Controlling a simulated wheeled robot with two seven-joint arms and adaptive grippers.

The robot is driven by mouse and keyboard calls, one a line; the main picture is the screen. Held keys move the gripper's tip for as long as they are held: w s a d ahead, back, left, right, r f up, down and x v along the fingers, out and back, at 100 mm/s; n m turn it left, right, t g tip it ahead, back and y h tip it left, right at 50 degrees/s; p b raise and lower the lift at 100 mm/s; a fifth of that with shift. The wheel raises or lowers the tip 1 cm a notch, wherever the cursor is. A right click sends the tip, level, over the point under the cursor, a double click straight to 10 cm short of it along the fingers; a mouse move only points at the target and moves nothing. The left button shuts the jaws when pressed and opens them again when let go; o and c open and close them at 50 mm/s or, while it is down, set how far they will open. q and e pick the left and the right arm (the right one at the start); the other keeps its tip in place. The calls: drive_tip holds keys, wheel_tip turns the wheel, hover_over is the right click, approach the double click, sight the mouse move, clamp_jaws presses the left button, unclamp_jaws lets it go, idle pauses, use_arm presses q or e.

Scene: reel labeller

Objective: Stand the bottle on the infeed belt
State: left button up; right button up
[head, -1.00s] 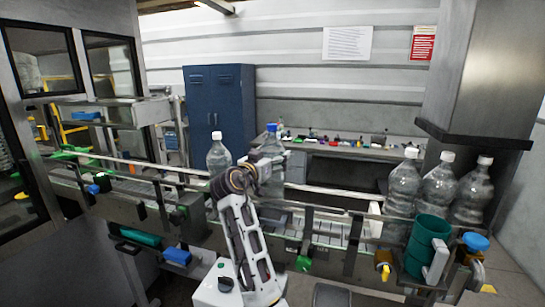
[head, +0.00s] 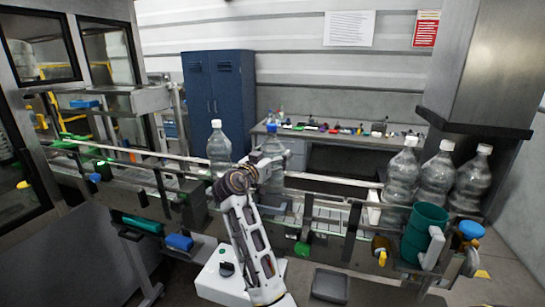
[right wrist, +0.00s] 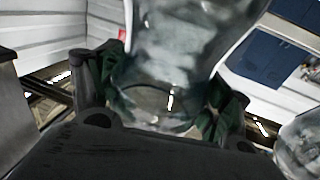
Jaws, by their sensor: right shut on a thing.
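A clear bottle with a blue cap (head: 272,147) is upright in my right gripper (head: 264,171). In the right wrist view, the gripper's dark fingers with green pads (right wrist: 165,100) close on both sides of the clear bottle (right wrist: 180,65). The infeed belt (head: 328,213) runs behind and beneath the gripper. The arm and front rail hide the bottle's lower end, so I cannot tell whether it touches the belt. My left gripper is not in view.
A white-capped bottle (head: 219,146) stands on the line just left of the held one. Three white-capped bottles, including a nearer one (head: 402,175), stand at the right. A green cylinder (head: 424,232) is at the front right. Rails (head: 330,181) edge the belt.

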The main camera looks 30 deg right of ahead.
drive_tip(key=o, duration=2.1)
drive_tip(key=shift+s, duration=0.15)
drive_tip(key=shift+r, duration=0.1)
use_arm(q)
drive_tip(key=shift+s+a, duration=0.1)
